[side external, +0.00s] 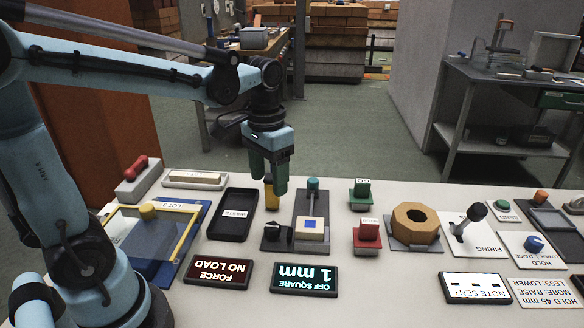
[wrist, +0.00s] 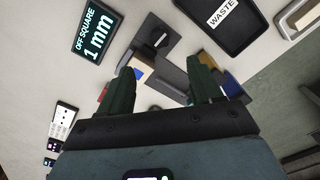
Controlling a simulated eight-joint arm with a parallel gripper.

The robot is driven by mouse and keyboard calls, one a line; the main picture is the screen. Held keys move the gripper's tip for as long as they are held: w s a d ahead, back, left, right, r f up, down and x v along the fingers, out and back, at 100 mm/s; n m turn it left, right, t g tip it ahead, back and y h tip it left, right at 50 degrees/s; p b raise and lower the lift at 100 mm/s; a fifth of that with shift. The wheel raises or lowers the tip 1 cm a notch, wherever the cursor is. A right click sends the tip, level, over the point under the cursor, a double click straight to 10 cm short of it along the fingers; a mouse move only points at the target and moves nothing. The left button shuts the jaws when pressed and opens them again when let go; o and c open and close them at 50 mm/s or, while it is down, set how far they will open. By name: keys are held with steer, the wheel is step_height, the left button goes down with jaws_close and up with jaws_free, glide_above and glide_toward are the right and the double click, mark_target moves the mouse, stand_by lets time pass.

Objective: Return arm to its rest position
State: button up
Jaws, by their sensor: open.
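My gripper (side external: 277,185) hangs fingers-down above the white work table in the side view, near the waste tray and the green-knobbed fixture. Its two dark green fingers also show in the wrist view (wrist: 163,88), apart with nothing held between them. A yellow block (side external: 271,197) stands just below or behind the fingers in the side view; whether they touch is unclear. The fixture (side external: 312,242) with a green-topped post holds a pale block (side external: 312,229) with a blue square on top. My arm reaches in from the left, bent at the elbow.
The black waste tray (side external: 234,231) is left of my gripper. Displays reading no load (side external: 219,273) and off square 1 mm (side external: 305,279) lie in front. A brown octagonal ring (side external: 416,222), a firing lever (side external: 475,212) and a blue hold knob (side external: 534,243) stand to the right.

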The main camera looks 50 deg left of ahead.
steer(key=shift+s+d+f+t, duration=0.1)
steer(key=shift+s+d+t, duration=0.5)
steer(key=shift+t, duration=0.55)
steer(key=shift+s+d+f+t, duration=0.1)
steer(key=shift+s+d+t, duration=0.5)
steer(key=shift+t, duration=0.6)
steer(key=shift+s+d+f+t, duration=0.1)
steer(key=shift+s+d+t, duration=0.3)
steer(key=shift+s+t, duration=0.55)
steer(key=shift+w, duration=0.2)
